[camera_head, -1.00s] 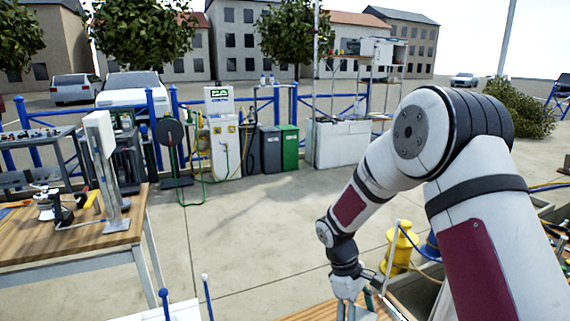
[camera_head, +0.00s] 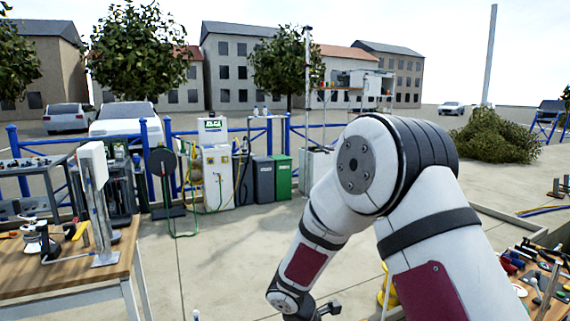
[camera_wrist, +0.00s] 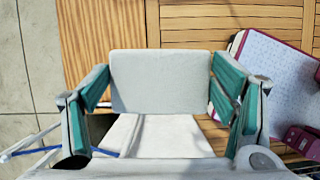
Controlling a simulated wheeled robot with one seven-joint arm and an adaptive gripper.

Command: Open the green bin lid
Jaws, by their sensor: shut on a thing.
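The green bin (camera_head: 281,178) stands on the paving in the middle distance of the head view, right of a dark grey bin (camera_head: 263,180). Its lid (camera_head: 281,158) looks closed. My gripper (camera_wrist: 160,98) shows in the wrist view, with teal pads on both fingers. It is shut on a pale grey, flat-faced block (camera_wrist: 160,82) that spans the space between the fingers. What the block belongs to is unclear. My gripper is far from the green bin, and the head view does not clearly show it.
A white and grey service pump (camera_head: 215,165) with hoses stands left of the bins. A wooden workbench (camera_head: 60,275) is at left. Tools fill a tray (camera_head: 540,280) at lower right. Slatted wood (camera_wrist: 230,30) lies below my gripper. Paving before the bins is open.

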